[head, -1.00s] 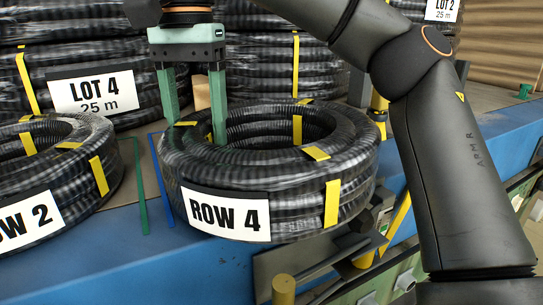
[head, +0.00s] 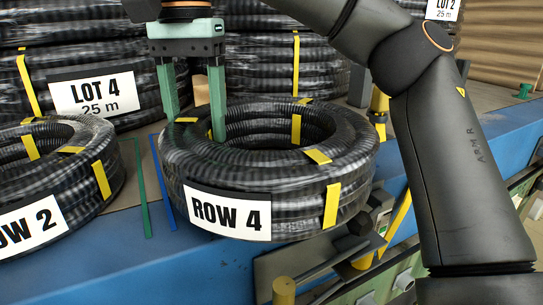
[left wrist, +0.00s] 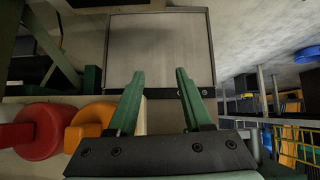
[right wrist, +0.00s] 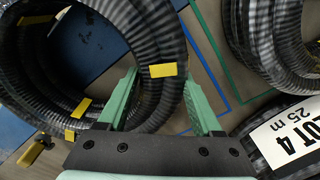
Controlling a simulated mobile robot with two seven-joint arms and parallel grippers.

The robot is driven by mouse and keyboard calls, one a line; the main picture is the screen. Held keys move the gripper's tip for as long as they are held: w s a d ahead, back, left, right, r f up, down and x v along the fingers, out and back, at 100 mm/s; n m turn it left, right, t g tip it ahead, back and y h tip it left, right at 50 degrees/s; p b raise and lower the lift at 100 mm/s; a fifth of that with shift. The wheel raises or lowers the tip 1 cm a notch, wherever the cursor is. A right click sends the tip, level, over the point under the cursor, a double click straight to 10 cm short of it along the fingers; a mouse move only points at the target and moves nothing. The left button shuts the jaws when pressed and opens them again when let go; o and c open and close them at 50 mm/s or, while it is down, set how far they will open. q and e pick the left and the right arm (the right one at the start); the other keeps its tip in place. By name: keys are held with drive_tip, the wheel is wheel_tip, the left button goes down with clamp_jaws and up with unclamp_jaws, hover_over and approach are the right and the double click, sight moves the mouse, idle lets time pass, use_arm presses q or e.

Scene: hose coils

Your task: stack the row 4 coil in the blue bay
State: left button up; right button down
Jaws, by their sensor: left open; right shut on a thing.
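The ROW 4 coil (head: 295,198) is a black ribbed hose ring with yellow bands and a white label. It is at the middle of the head view, over the shelf's front edge. My right gripper (head: 195,128) is shut on its left wall, one finger inside the ring and one outside. The right wrist view shows the coil (right wrist: 165,40) between the fingers (right wrist: 160,95). I cannot tell whether its underside touches the shelf. A blue floor line (head: 162,185) of the blue bay shows just left of the coil; the rest is hidden. My left gripper (left wrist: 160,73) is open and empty.
The ROW 2 coil (head: 75,200) lies to the left, beyond a green line (head: 142,190). Stacked coils labelled LOT 4 (head: 95,98) stand close behind the right gripper. The blue shelf edge (head: 130,260) runs along the front. A yellow post (head: 283,290) stands below it.

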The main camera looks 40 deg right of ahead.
drive_tip(key=shift+r, duration=3.15)
drive_tip(key=c, duration=0.6)
unclamp_jaws()
clamp_jaws()
